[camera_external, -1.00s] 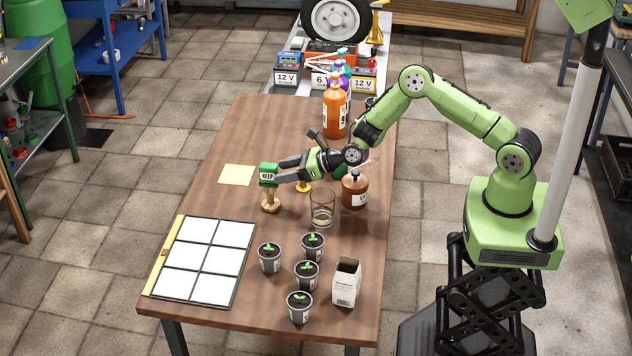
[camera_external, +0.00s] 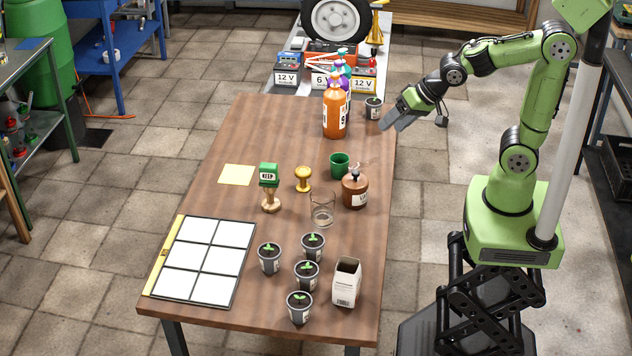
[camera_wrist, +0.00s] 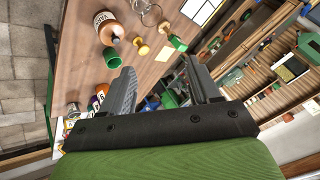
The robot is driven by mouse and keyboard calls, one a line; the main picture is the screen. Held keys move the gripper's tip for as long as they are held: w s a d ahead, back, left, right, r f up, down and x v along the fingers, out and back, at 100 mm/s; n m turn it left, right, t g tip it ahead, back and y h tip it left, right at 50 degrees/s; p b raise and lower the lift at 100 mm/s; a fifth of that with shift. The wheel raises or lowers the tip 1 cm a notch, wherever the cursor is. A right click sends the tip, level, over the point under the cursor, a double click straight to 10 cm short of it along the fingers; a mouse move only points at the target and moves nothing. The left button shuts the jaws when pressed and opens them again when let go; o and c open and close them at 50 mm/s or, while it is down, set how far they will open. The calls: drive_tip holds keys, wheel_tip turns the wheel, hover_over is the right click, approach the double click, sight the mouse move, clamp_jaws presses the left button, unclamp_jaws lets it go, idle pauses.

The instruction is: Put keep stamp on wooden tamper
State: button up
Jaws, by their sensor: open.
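The green keep stamp (camera_external: 269,174) stands on top of the wooden tamper (camera_external: 270,201), which is upright on the table left of centre. Stamp and tamper touch and look upright. In the wrist view the green stamp (camera_wrist: 178,43) shows at the far side of the table. My gripper (camera_external: 391,121) is open and empty, off to the right above the table's right edge, well away from the stamp. In the wrist view its two fingers (camera_wrist: 160,85) are apart with nothing between them.
Near the stamp are a yellow knob (camera_external: 303,178), a green cup (camera_external: 340,165), a brown pump bottle (camera_external: 355,191) and a clear glass (camera_external: 321,213). A large orange bottle (camera_external: 335,114) and a grey pot (camera_external: 373,108) stand farther back. Seedling pots and a white carton (camera_external: 346,284) are in front.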

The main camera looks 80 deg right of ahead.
drive_tip(key=s+r+n+g, duration=0.1)
drive_tip(key=s+n+g, duration=0.1)
drive_tip(key=s+n, duration=0.7)
drive_tip(key=s, duration=0.7)
drive_tip(key=shift+s+d, duration=0.2)
drive_tip(key=shift+s, duration=0.15)
